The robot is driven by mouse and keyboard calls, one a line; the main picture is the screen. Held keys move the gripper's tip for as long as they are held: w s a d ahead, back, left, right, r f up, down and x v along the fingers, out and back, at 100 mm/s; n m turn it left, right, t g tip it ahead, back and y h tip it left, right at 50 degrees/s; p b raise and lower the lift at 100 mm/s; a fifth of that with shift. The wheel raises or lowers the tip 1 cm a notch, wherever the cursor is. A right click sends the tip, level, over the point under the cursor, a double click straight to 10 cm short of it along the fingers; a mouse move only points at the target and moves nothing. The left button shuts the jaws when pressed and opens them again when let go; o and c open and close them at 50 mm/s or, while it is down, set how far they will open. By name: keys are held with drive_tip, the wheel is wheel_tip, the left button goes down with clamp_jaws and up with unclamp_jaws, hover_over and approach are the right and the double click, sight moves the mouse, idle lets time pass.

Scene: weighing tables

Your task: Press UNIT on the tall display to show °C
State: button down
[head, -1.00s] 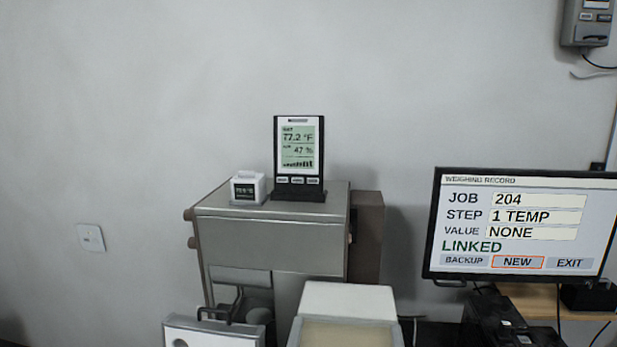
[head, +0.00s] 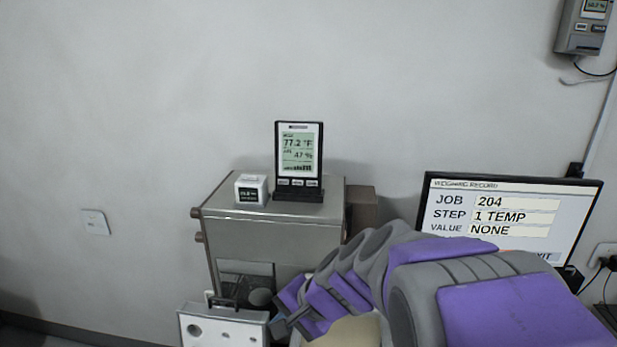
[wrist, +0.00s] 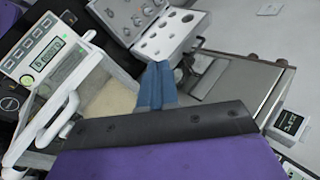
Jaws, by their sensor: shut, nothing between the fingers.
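The tall display (head: 299,155) stands upright in a black base on top of a grey metal cabinet in the head view. Its screen reads 77.2 °F above 47 %. A row of small buttons (head: 298,183) runs below the screen; their labels are too small to read. My gripper (head: 277,325) is low in front of the cabinet, below the display and apart from it. In the wrist view my gripper (wrist: 157,70) shows its blue fingers together, with nothing held.
A small white cube display (head: 251,189) sits left of the tall display on the cabinet (head: 272,235). An open case of weights (wrist: 165,35) and a balance (wrist: 45,50) lie near my fingers. A monitor (head: 510,215) stands at right, partly behind my arm.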

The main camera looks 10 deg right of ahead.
sight(312, 183)
drive_tip(key=w+d+r+m+t+h+p, duration=0.1)
drive_tip(key=w+d+r+m+t+p, duration=0.2)
drive_tip(key=w+d+r+m+p, duration=0.5)
drive_tip(key=w+d+r+m+t+p, duration=0.1)
drive_tip(key=w+d+r+t, duration=0.15)
drive_tip(key=w+r, duration=0.65)
drive_tip(key=shift+m+t, duration=0.3)
drive_tip(key=shift+t, duration=0.05)
drive_tip(key=w+f+p, duration=0.1)
drive_tip(key=w, duration=0.2)
drive_tip(key=w+f+p, duration=0.1)
drive_tip(key=w, duration=0.3)
drive_tip(key=w+f+p, duration=0.1)
drive_tip(key=w+p, duration=0.1)
drive_tip(key=w, duration=0.2)
drive_tip(key=shift+d+f, duration=0.3)
drive_tip(key=shift+f, duration=0.1)
drive_tip(key=shift+w+d, duration=0.25)
drive_tip(key=shift+w, duration=0.05)
drive_tip(key=shift+d+f, duration=0.1)
drive_tip(key=shift+d, duration=0.3)
drive_tip(key=shift+a, duration=0.4)
drive_tip(key=shift+d, duration=0.25)
